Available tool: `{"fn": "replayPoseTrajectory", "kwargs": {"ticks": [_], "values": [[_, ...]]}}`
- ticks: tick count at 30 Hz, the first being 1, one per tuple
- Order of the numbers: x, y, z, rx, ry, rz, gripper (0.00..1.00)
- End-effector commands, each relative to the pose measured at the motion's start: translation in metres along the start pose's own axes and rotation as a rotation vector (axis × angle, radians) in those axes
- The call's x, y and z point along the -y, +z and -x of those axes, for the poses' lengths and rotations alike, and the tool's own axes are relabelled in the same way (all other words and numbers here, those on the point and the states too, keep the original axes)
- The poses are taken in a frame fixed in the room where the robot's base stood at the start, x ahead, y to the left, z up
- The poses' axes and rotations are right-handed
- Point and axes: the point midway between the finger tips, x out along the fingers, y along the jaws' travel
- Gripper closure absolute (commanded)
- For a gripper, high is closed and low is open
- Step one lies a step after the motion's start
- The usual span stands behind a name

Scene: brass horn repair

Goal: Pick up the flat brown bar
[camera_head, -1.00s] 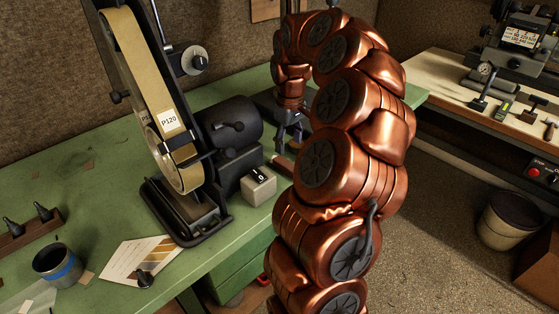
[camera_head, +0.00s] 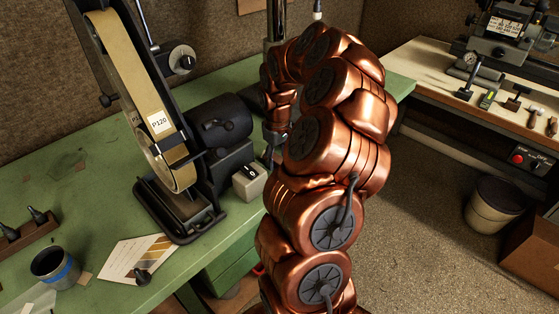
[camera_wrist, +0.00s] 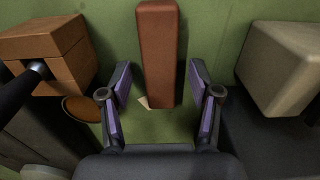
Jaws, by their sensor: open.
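The flat brown bar (camera_wrist: 160,50) lies on the green bench top in the wrist view, running from the top edge down to the middle. My gripper (camera_wrist: 159,84) is open, with one purple-padded finger on each side of the bar's near end. Gaps show between the bar and both fingers, and nothing is held. In the head view my gripper (camera_head: 268,152) is mostly hidden behind my copper-coloured arm, and I cannot make out the bar there.
In the wrist view a wooden block (camera_wrist: 45,42) stands left and a beige box (camera_wrist: 282,65) right, both near the fingers. In the head view a belt sander (camera_head: 165,130) and a small switch box (camera_head: 250,182) stand on the green bench (camera_head: 70,190); its left part has free room.

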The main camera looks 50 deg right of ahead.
Motion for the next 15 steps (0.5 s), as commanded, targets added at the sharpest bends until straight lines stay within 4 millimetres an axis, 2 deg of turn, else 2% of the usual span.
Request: {"fn": "replayPoseTrajectory", "kwargs": {"ticks": [6, 15], "values": [[0.0001, -0.0004, -0.0008, -0.001, 0.001, 0.0, 0.39], [0.0004, -0.0004, -0.0007, 0.0, 0.0, 0.001, 0.7]]}}
